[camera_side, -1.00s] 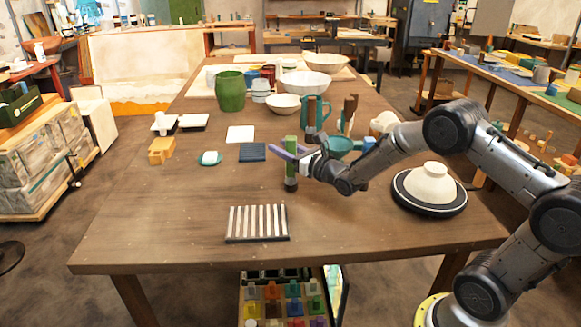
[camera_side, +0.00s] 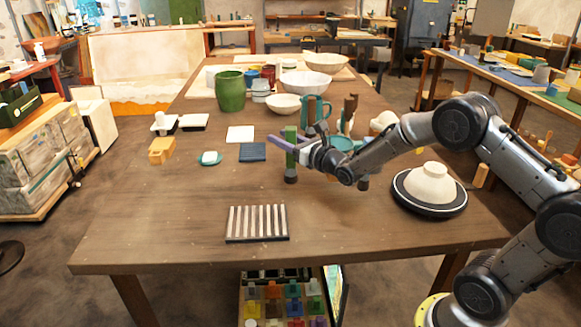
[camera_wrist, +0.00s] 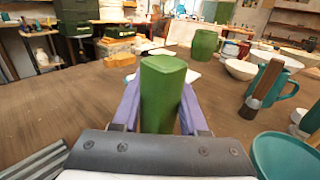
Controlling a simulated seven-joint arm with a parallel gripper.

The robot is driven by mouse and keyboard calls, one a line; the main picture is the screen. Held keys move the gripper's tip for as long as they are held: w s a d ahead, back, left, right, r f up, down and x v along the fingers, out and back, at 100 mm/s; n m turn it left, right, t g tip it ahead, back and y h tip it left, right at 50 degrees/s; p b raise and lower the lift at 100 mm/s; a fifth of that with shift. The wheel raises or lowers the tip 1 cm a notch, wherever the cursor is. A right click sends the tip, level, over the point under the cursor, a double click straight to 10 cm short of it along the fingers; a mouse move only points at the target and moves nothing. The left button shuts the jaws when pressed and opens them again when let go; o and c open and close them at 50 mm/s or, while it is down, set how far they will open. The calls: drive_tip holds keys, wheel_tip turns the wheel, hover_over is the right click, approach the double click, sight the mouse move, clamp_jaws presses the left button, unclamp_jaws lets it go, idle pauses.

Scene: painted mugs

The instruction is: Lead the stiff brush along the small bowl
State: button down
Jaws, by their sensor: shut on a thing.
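My gripper (camera_side: 291,146) is shut on an upright stiff brush with a green handle (camera_side: 290,157) and a dark lower end. In the wrist view the green handle (camera_wrist: 163,95) stands between the two purple fingers. The brush's lower end is hidden there; in the side view it seems to hang just above the table or at it. A small cream bowl (camera_side: 432,180) lies upside down on a dark round wheel (camera_side: 431,207) to the right of my gripper, apart from the brush. A teal bowl (camera_wrist: 285,158) is also close by, partly hidden behind my wrist in the side view.
A black-and-white striped rack (camera_side: 257,223) lies at the front. A teal mug (camera_side: 325,108), brown-handled tools and a cream bowl (camera_side: 284,103) stand behind my gripper. The front left table is clear.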

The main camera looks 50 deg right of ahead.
drive_tip(key=shift+r, duration=2.15)
drive_tip(key=s+a+r+n+y, duration=0.25)
drive_tip(key=a+r, duration=0.55)
drive_tip(key=r, duration=0.5)
drive_tip(key=s+a+r+m, duration=0.1)
drive_tip(key=s+a+r, duration=0.2)
drive_tip(key=s, duration=0.5)
drive_tip(key=shift+s+r+h, duration=0.35)
drive_tip(key=shift+r+h, duration=0.1)
drive_tip(key=shift+r, duration=0.3)
drive_tip(key=shift+m, duration=0.25)
